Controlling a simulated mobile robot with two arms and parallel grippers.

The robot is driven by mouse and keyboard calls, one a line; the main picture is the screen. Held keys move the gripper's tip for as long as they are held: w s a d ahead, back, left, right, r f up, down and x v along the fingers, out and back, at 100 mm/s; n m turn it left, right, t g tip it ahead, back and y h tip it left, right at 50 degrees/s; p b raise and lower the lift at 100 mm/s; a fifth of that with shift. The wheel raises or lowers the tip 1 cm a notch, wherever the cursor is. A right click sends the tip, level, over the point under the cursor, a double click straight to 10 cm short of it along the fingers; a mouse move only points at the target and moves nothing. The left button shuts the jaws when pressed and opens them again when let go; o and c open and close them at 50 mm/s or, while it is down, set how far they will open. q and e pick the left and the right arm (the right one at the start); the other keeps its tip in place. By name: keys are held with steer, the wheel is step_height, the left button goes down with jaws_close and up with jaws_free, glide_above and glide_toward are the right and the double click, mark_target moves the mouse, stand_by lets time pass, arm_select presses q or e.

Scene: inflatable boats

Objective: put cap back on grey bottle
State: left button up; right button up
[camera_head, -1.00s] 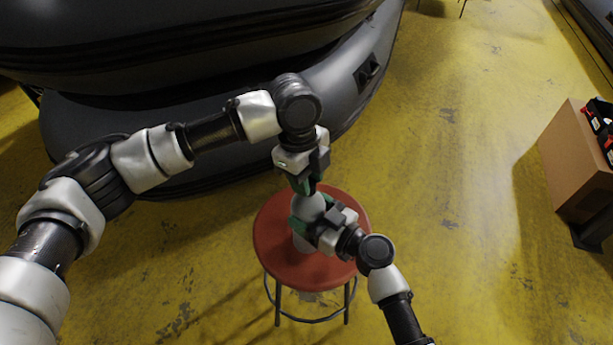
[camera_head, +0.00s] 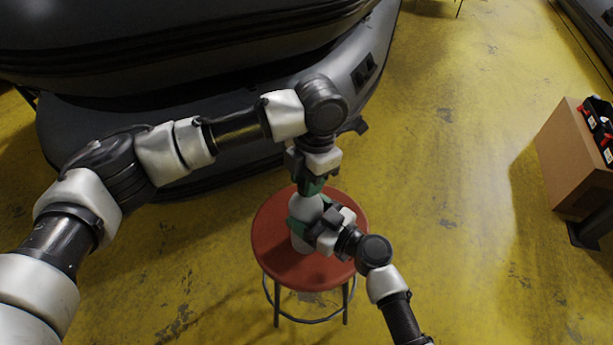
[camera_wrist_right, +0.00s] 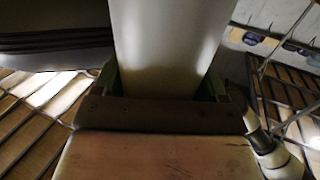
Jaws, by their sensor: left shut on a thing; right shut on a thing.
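The grey bottle (camera_head: 304,241) stands upright on the red stool (camera_head: 268,242). My right gripper (camera_head: 303,222) is shut around the bottle's body from the right. In the right wrist view the bottle (camera_wrist_right: 170,45) fills the space between the fingers of my right gripper (camera_wrist_right: 165,90). My left gripper (camera_head: 309,188) points down directly over the bottle's top. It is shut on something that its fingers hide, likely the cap. I cannot tell whether that thing touches the bottle's neck.
Stacked dark inflatable boats (camera_head: 75,140) lie behind the stool on the left. A cardboard box (camera_head: 574,165) with red and black items stands at the right. The yellow floor (camera_head: 455,240) between stool and box is clear.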

stand_by(0.3)
arm_select(q)
steer(key=o, duration=0.9)
steer(key=shift+r, duration=0.15)
steer(key=shift+r, duration=2.15)
steer(key=shift+c, duration=0.4)
